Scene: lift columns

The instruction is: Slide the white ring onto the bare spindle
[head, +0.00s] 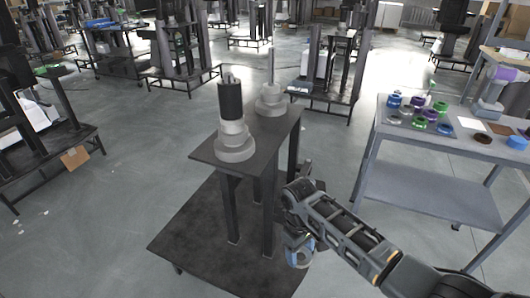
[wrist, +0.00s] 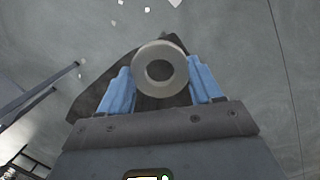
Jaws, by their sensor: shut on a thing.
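The white ring (wrist: 142,70) is held between the two blue fingers of my gripper (wrist: 160,72) in the wrist view, its hole facing the camera. In the head view my gripper (head: 300,250) is low, beside the right side of the dark stand and below its top; the ring is hard to make out there. The bare spindle (head: 270,66) is a thin upright grey rod on a stepped pale base at the back of the stand top. The ring is well apart from it.
A second column (head: 231,102) with a black upper part and stepped pale base stands at the front of the stand top (head: 205,152). A grey table (head: 395,143) with several coloured rings is at the right. Open floor lies between stand and table.

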